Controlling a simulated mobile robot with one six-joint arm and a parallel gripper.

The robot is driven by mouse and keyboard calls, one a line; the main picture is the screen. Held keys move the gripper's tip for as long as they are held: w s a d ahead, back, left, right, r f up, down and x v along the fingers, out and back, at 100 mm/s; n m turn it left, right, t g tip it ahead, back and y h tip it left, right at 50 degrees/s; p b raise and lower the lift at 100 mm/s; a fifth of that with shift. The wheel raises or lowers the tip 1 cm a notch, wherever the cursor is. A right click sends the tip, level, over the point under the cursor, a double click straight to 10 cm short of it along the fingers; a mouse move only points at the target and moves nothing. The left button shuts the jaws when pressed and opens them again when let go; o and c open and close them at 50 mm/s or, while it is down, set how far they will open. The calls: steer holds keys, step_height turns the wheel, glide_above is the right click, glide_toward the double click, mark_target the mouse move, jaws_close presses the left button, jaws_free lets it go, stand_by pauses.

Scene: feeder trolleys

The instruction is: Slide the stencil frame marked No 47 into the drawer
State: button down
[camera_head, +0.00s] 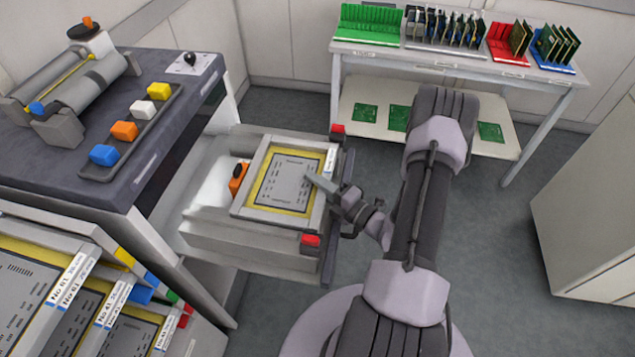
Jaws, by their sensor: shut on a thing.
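A stencil frame (240,203) with a pale border, yellow mesh and grey stencil plate lies flat over the pulled-out drawer (245,262). A white label shows on its right edge, but its number is too small to read. My gripper (322,184) is at the frame's right edge and shut on it; the fingertips are partly hidden by my wrist. The drawer has a dark front (338,215) with a red block at each end. An orange part (237,178) sits at the frame's left side. Whether the frame is fully seated is unclear.
A rack (92,268) at lower left holds several labelled stencil frames, some marked No 61 and No 41. A dark worktop (60,160) carries rollers and coloured blocks. A white table (350,60) with circuit boards stands behind; a pale cabinet (590,210) stands right.

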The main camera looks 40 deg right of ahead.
steer(key=shift+w+a, duration=0.1)
steer(key=shift+c, duration=1)
jaws_free()
steer(key=shift+o, duration=0.4)
steer(key=shift+r+p, duration=0.5)
steer(key=shift+p, duration=0.05)
steer(key=shift+v, duration=4.1)
